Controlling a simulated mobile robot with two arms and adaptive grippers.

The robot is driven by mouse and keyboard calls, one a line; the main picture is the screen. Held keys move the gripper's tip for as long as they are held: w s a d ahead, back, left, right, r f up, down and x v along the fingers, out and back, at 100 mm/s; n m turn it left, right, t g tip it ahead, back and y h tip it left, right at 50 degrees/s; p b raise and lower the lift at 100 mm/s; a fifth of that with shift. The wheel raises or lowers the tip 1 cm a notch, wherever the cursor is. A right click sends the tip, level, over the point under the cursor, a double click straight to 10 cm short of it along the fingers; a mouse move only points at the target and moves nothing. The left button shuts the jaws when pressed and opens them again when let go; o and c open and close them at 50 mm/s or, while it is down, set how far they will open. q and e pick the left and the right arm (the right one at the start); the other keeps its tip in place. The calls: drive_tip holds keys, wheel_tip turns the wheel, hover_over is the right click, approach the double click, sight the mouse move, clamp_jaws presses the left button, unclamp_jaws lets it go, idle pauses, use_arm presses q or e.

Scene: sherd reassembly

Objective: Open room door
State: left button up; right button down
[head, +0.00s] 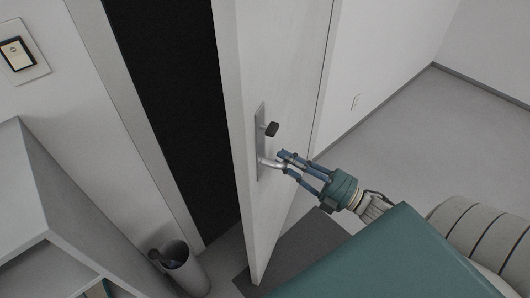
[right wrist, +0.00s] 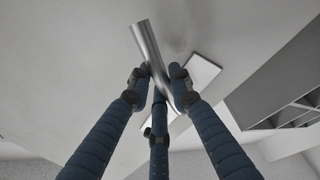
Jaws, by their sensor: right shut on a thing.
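The white room door (head: 285,60) stands partly open, with a dark gap (head: 170,90) between it and the frame at its left. A metal lever handle (head: 268,163) sticks out from a plate on the door, below a small dark knob (head: 271,128). My right gripper (head: 285,164) is at the handle, its blue fingers shut on it. In the right wrist view the silver handle (right wrist: 147,45) runs between the fingers of the gripper (right wrist: 160,90). My left gripper is not in view.
A grey bin (head: 185,270) stands by the door frame at the lower left, next to a grey shelf unit (head: 40,200). A dark mat (head: 300,245) lies under the door. A light switch (head: 17,54) is on the left wall. The floor (head: 400,130) at the right is clear.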

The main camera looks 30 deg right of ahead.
drive_tip(key=shift+s+f, duration=0.35)
drive_tip(key=shift+f, duration=0.1)
drive_tip(key=shift+a, duration=0.1)
drive_tip(key=shift+w, duration=0.1)
drive_tip(key=c, duration=1.6)
unclamp_jaws()
drive_tip(key=shift+o, duration=0.2)
drive_tip(key=shift+r, duration=0.25)
drive_tip(key=v, duration=1.2)
drive_tip(key=shift+w, duration=0.1)
